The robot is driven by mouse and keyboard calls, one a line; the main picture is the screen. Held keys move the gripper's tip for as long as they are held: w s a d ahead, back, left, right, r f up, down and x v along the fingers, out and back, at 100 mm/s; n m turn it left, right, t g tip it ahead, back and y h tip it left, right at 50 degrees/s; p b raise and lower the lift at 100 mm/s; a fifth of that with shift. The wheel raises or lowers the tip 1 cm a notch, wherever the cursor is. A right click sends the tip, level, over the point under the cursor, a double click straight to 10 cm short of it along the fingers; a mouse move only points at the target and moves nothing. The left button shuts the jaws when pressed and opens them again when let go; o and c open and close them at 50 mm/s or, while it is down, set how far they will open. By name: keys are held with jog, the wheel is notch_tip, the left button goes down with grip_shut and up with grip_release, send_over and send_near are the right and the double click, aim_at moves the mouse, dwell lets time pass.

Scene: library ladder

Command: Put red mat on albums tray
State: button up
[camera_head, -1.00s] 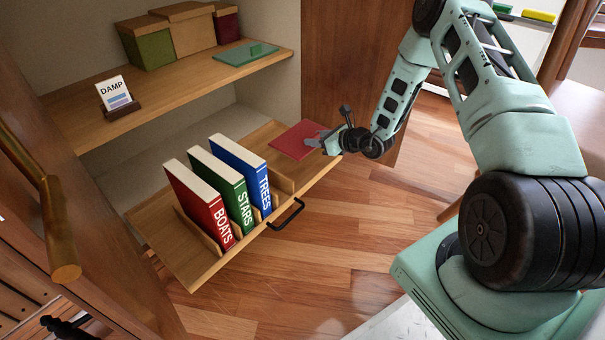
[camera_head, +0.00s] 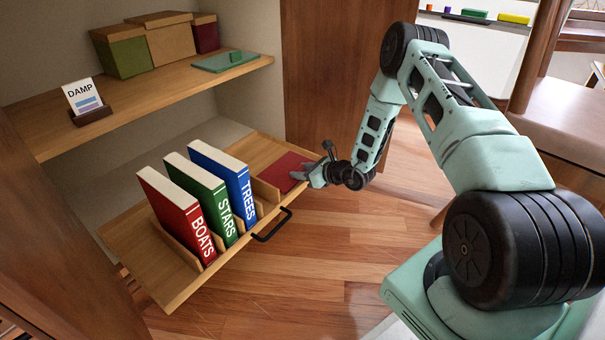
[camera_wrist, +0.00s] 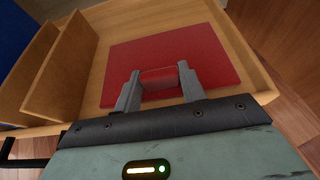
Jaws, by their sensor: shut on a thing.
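The red mat (camera_head: 284,171) lies flat over the right end of the pulled-out wooden albums tray (camera_head: 180,283), beside the standing albums. In the wrist view the red mat (camera_wrist: 208,50) fills much of the bay between a wooden divider (camera_wrist: 62,65) and the tray's right rim. My gripper (camera_head: 304,174) is at the mat's near edge. In the wrist view its fingers (camera_wrist: 158,84) are shut on a raised red grip of the mat. I cannot tell whether the mat's underside rests fully on the tray.
Albums BOATS (camera_head: 178,217), STARS (camera_head: 203,198) and TREES (camera_head: 226,182) stand in the tray's slots. A black handle (camera_head: 272,226) is on its front. The shelf above holds boxes (camera_head: 160,42), a green mat (camera_head: 225,61) and a DAMP card (camera_head: 83,97).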

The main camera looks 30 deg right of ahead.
jog(key=shift+f, duration=0.1)
jog(key=o, duration=1)
jog(key=shift+c, duration=0.2)
